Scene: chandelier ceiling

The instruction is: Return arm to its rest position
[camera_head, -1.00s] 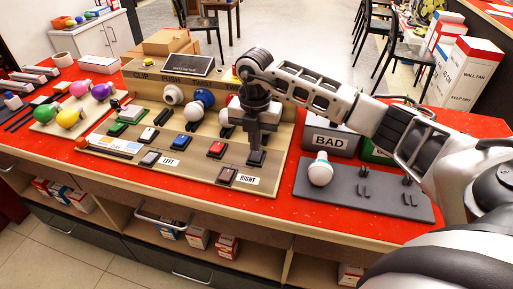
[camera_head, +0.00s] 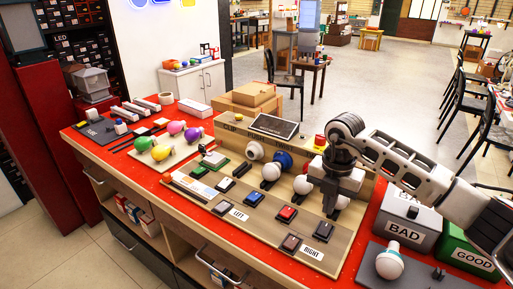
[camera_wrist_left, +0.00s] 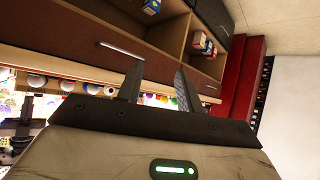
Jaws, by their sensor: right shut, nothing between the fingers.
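My right arm comes in from the right in the head view. Its gripper (camera_head: 330,209) is shut and empty, pointing down over the right part of the test board (camera_head: 283,247), just behind a dark button (camera_head: 323,231). Whether it touches the board is hard to tell. My left gripper shows only in the left wrist view (camera_wrist_left: 158,84). Its two fingers stand apart with nothing between them, in front of the brown counter's drawers and shelves.
A white bulb (camera_head: 390,263) stands on a grey pad beside the grey BAD bin (camera_head: 408,226) and green GOOD bin (camera_head: 466,256). Coloured bulbs lie on a tray (camera_head: 160,161) at the left. Open floor (camera_head: 350,85) lies behind the red-topped counter (camera_head: 108,150).

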